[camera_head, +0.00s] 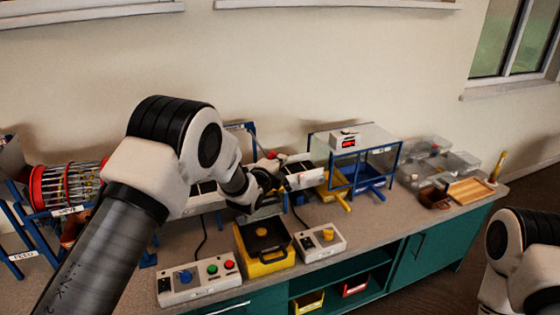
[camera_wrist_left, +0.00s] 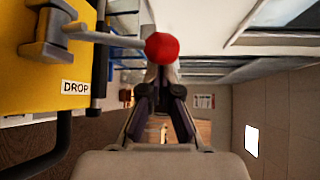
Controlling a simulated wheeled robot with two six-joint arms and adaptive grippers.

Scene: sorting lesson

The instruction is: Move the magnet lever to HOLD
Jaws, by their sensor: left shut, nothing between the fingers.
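The magnet lever shows in the left wrist view as a grey rod ending in a red ball knob (camera_wrist_left: 161,47). It pivots on a yellow housing (camera_wrist_left: 35,60) at left, where a white DROP label (camera_wrist_left: 75,87) is readable. No HOLD label is readable. My left gripper (camera_wrist_left: 160,80) is shut and empty, its fingertips close to the knob; I cannot tell whether they touch it. In the head view a red knob (camera_head: 271,155) shows just behind my left gripper (camera_head: 275,180), which hides most of the lever. My right gripper is out of view.
A control box with coloured buttons (camera_head: 200,281), a yellow bin (camera_head: 264,262) and a smaller box with a yellow knob (camera_head: 320,243) stand along the bench front. A blue-framed station (camera_head: 352,160) stands right, with clear trays (camera_head: 425,170) and a wooden tray (camera_head: 470,190) beyond.

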